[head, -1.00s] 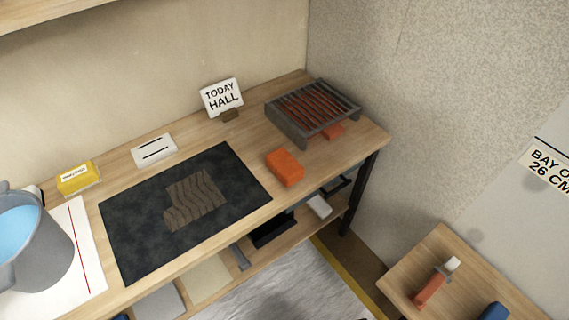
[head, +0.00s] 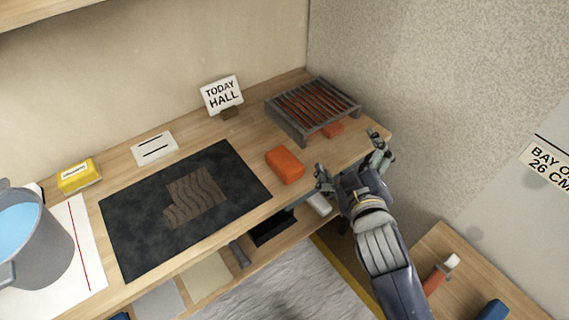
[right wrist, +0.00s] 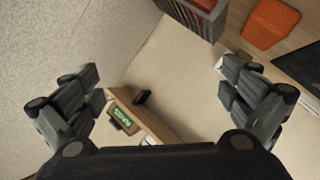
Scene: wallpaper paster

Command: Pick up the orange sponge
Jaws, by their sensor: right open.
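The orange sponge (head: 285,166) lies on the wooden table, between the dark mat and the grey rack. It also shows at the upper right of the right wrist view (right wrist: 270,24). My right gripper (head: 350,158) is open and empty at the table's front right edge, to the right of the sponge and apart from it. In the right wrist view its two fingers (right wrist: 165,88) are spread wide with nothing between them. My left gripper is not in view.
A grey slatted rack (head: 290,128) with orange-red showing inside stands behind the sponge, a small orange-red piece (head: 333,130) at its front. The dark mat (head: 130,235) with a patterned brown piece (head: 196,198) lies to the left. A sign (head: 222,95) stands at the back.

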